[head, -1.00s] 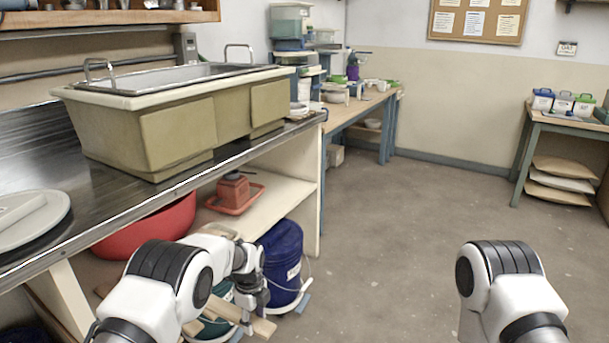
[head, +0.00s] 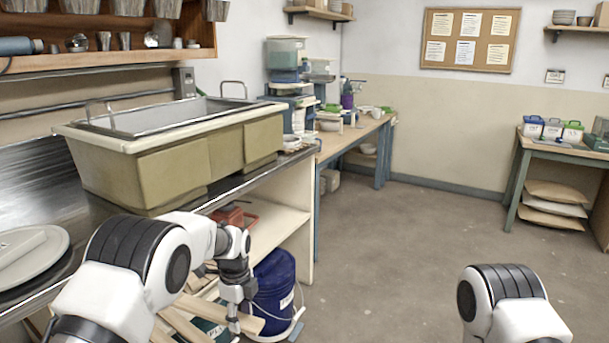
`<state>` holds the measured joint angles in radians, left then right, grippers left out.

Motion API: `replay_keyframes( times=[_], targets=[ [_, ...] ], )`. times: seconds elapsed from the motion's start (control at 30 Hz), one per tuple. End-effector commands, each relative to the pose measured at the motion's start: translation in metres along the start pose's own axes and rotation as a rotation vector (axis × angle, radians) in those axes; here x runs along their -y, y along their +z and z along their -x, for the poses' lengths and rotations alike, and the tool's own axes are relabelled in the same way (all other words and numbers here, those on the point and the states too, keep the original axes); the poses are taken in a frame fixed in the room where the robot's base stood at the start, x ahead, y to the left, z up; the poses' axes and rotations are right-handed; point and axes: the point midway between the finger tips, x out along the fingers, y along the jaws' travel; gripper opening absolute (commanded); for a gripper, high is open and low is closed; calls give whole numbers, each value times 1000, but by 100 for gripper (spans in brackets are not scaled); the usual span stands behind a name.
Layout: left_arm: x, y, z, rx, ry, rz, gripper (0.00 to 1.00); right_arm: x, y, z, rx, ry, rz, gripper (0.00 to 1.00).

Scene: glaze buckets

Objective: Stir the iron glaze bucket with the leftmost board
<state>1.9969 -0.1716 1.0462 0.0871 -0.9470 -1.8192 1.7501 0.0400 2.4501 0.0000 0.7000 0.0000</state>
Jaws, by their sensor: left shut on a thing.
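My left gripper (head: 235,318) is low beside the counter, shut on a pale wooden board (head: 251,324). The board sticks out to the right of the fingers; part of it is hidden behind them. Other pale boards (head: 180,326) lie to the left of the gripper, partly covered by my arm. A dark blue bucket (head: 272,283) with a white label stands just right of and behind the gripper. A dark green bucket (head: 212,328) shows partly beneath the boards. I cannot read which bucket is iron glaze. My right gripper is out of view; only its arm shows.
A large tan sink (head: 160,170) stands on the counter above. A red container (head: 230,216) sits on the shelf below. A round grey board (head: 30,255) lies at the counter's left. The floor at centre is clear. A side table (head: 565,150) with small tubs stands far right.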

Motion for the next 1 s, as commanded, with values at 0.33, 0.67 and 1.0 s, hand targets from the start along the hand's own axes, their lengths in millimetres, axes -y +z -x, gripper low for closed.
replay_keyframes(
  times=[0.33,0.67,1.0],
  targets=[
    [-95,-6,58,2,2,725,0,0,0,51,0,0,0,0],
    [-178,-18,25,2,0,1564,0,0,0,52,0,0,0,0],
    [-174,-16,22,-1,-1,1921,0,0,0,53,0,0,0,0]
  ],
)
